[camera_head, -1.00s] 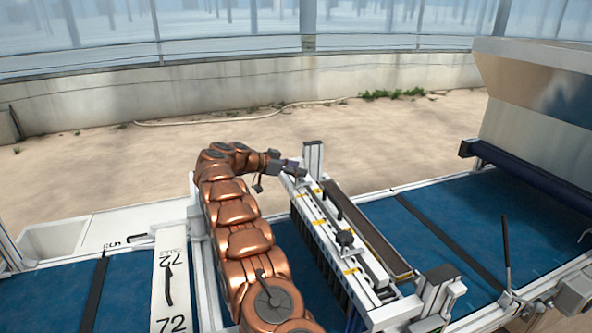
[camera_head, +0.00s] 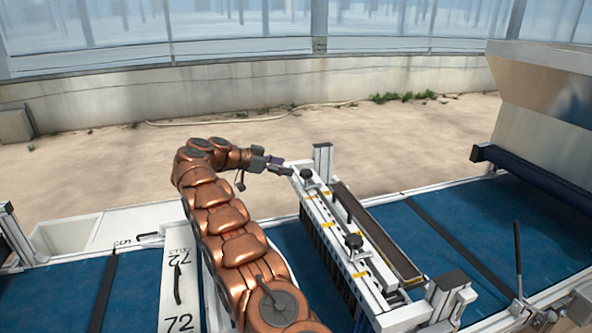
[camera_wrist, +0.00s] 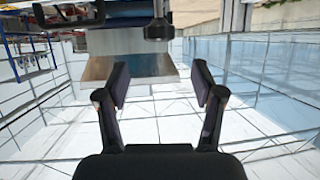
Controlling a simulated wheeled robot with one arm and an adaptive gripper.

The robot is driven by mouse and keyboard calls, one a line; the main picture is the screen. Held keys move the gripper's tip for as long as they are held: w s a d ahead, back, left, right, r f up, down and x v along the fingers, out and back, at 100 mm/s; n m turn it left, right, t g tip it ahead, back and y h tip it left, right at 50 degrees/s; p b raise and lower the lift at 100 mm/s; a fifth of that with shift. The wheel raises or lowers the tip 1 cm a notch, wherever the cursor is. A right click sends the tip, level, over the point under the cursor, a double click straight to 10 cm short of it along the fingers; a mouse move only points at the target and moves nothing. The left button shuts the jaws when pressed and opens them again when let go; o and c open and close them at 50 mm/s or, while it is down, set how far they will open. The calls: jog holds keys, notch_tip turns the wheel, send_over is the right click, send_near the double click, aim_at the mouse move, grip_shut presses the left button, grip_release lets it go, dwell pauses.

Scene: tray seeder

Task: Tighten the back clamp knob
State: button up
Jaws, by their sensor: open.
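The back clamp knob (camera_head: 306,174) is a small black knob on top of the far end of the white seeder bar (camera_head: 326,222). My gripper (camera_head: 283,168) is just left of it in the head view, apart from it and empty. In the wrist view the two dark fingers of my gripper (camera_wrist: 160,78) are spread. A dark round knob (camera_wrist: 159,29), which looks like the back knob, shows beyond the fingertips at the top, not between them. A second black knob (camera_head: 353,241) sits nearer along the bar.
A white upright post (camera_head: 323,160) stands close behind the back knob. A long brown trough (camera_head: 378,232) runs along the bar's right side. Blue belt (camera_head: 455,225) lies to the right, with a hopper (camera_head: 545,110) beyond. Sandy floor behind is open.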

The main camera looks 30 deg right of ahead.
jog(key=shift+v, duration=1.45)
